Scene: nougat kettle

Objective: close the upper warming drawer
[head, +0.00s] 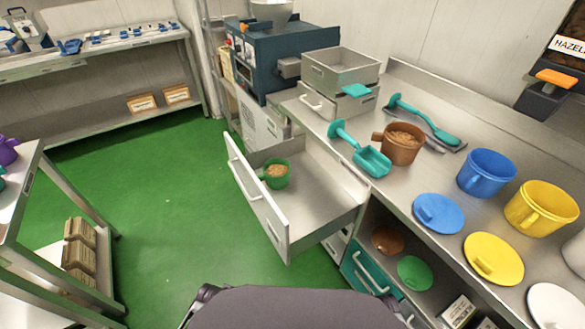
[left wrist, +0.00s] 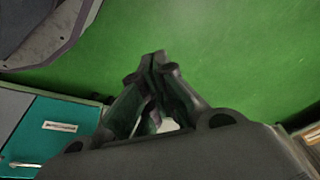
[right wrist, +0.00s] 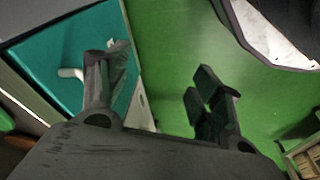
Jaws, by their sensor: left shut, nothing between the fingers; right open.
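The upper warming drawer (head: 310,200) is pulled far out of the counter in the head view. Its pale front panel (head: 262,200) faces left and has a bar handle (head: 241,179). A green pot (head: 277,174) with brown contents stands inside, near the front panel. Neither gripper shows in the head view. In the left wrist view my left gripper (left wrist: 156,62) is shut and empty above the green floor. In the right wrist view my right gripper (right wrist: 155,72) is open and empty, with a teal drawer front (right wrist: 75,60) and its pale handle behind one finger.
The counter holds a brown pot (head: 402,144), teal scoops, a blue pot (head: 486,172) and a yellow pot (head: 541,208). Green floor (head: 150,200) lies clear left of the drawer.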

